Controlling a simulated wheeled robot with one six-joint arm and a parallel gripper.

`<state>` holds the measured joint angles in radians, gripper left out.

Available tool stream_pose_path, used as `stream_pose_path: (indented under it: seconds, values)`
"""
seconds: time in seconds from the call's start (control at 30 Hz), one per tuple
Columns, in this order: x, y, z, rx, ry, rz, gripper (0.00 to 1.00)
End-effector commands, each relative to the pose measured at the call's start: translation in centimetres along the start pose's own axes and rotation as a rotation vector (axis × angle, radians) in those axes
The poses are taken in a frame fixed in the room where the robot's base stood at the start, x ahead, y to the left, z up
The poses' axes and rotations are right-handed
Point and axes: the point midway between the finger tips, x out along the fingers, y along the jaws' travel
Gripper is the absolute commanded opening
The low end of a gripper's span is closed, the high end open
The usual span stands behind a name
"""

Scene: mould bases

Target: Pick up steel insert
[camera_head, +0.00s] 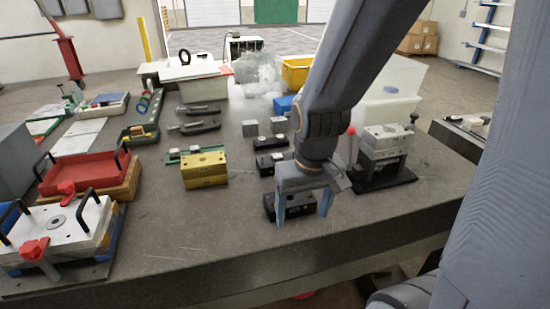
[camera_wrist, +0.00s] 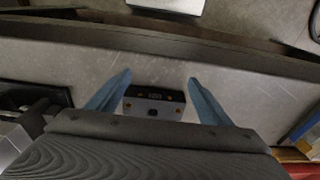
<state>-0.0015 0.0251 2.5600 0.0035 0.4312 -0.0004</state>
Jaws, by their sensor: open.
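A small dark steel block with a pale lower face and several small holes, which I take to be the steel insert (camera_head: 297,203), rests on the grey bench near its front edge. It also shows in the wrist view (camera_wrist: 153,104), lying between my two fingers with a gap on each side. My gripper (camera_head: 303,214) points down over it with blue fingers spread apart. The fingers show in the wrist view too (camera_wrist: 160,77), holding nothing. The head view does not show clearly how far the fingertips are above the bench.
A brass block (camera_head: 205,170) stands to the left, and black blocks (camera_head: 272,163) stand behind. A clamped steel stack on a black plate (camera_head: 386,178) is close on the right. A red tray (camera_head: 85,173) and a handled mould base (camera_head: 62,226) are far left. The front middle is bare.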

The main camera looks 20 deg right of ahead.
Motion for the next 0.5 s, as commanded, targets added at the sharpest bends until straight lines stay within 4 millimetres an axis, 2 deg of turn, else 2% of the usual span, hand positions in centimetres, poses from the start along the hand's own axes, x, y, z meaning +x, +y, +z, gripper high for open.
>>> stream_pose_path:
  seconds: [0.37,0.4,0.5]
  values:
    - [0.0,0.0,0.0,0.0,0.0,0.0,0.73]
    - [0.0,0.0,0.0,0.0,0.0,0.0,0.72]
    - [0.15,0.02,-0.93,0.0,0.016,-0.001,0.55]
